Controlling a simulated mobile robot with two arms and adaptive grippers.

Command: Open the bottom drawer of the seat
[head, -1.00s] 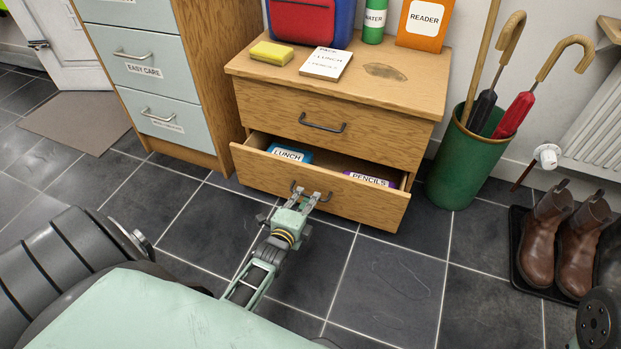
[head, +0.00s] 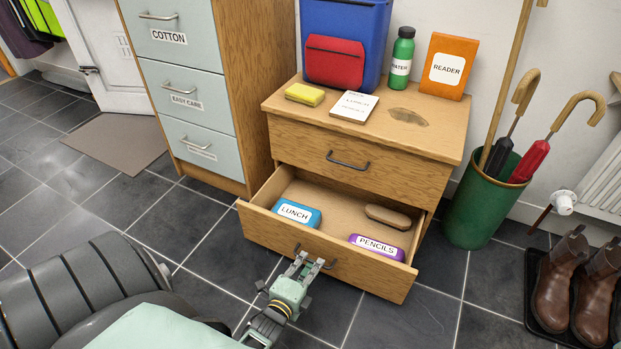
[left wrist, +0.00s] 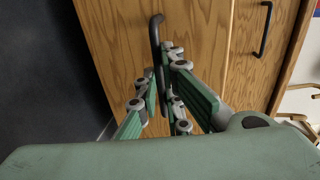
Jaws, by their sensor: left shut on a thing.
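The wooden seat (head: 445,165) stands against the wall, its bottom drawer (head: 262,226) pulled well out. In the drawer lie a blue LUNCH box (head: 297,213), a purple PENCILS case (head: 377,247) and a brown oblong thing (head: 387,217). The seat's top drawer (head: 310,150) is closed. My left gripper (head: 308,264) is at the bottom drawer's front, shut on its dark bar handle. The handle (left wrist: 155,35) also shows in the left wrist view, running between the fingers of the gripper. My right gripper is out of view.
A grey-fronted cabinet (head: 190,95) stands close left of the seat. A green umbrella bin (head: 470,215) stands to the right, with brown boots (head: 560,285) on a tray beyond. A backpack (head: 345,50), bottle, book, notepad and sponge sit on the seat. Tiled floor before the drawer is clear.

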